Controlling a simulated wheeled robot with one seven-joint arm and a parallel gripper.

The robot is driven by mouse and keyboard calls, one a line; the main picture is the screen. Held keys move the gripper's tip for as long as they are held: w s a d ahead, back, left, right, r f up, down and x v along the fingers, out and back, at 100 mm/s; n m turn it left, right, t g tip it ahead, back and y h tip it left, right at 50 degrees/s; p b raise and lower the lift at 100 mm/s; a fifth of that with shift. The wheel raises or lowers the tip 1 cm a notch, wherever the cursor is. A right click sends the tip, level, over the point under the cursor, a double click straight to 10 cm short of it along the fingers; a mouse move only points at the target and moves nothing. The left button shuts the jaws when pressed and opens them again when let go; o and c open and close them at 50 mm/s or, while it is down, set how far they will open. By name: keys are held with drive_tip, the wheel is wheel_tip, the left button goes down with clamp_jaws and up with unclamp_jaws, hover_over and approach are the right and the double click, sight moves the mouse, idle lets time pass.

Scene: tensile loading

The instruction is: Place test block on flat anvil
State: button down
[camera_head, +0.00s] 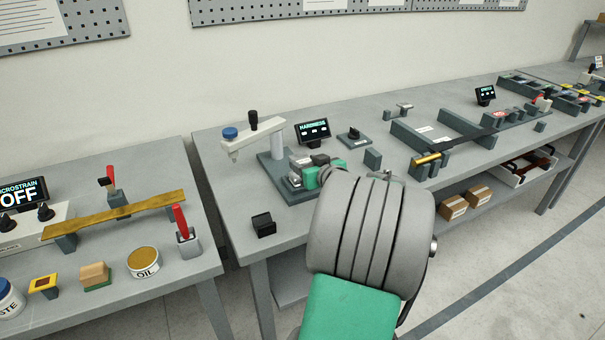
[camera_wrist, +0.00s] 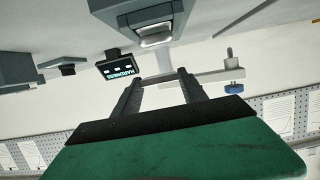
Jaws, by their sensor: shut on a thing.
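My gripper (camera_head: 313,167) is low over the dark base of the hardness tester (camera_head: 276,146), right of its column. In the wrist view the two dark fingers (camera_wrist: 160,76) reach forward from the green gripper body. They are shut on a small piece, taken to be the test block, which the fingers mostly hide. A silvery piece (camera_head: 295,180) shows at the left of the fingers, low over the base; I cannot tell whether it is the block or the flat anvil. A silvery face also shows beyond the fingertips in the wrist view (camera_wrist: 155,38). Contact between block and anvil is not visible.
The tester's arm with its blue knob (camera_head: 230,133) overhangs on the left. The hardness display (camera_head: 312,131) stands behind. A small black block (camera_head: 263,224) lies at the bench's front left. A grey block (camera_head: 372,158) and a grey fixture (camera_head: 449,133) are on the right.

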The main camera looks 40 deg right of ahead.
drive_tip(key=shift+w+a+f, duration=0.15)
drive_tip(key=shift+f, duration=0.8)
drive_tip(key=shift+w+a+f, duration=0.15)
drive_tip(key=shift+f, duration=0.8)
drive_tip(key=shift+f+b, duration=0.25)
drive_tip(key=shift+b, duration=0.05)
drive_tip(key=c, duration=0.6)
unclamp_jaws()
drive_tip(key=shift+c, duration=0.2)
drive_tip(key=shift+r, duration=0.2)
drive_tip(key=v, duration=1.2)
drive_tip(key=shift+b, duration=0.35)
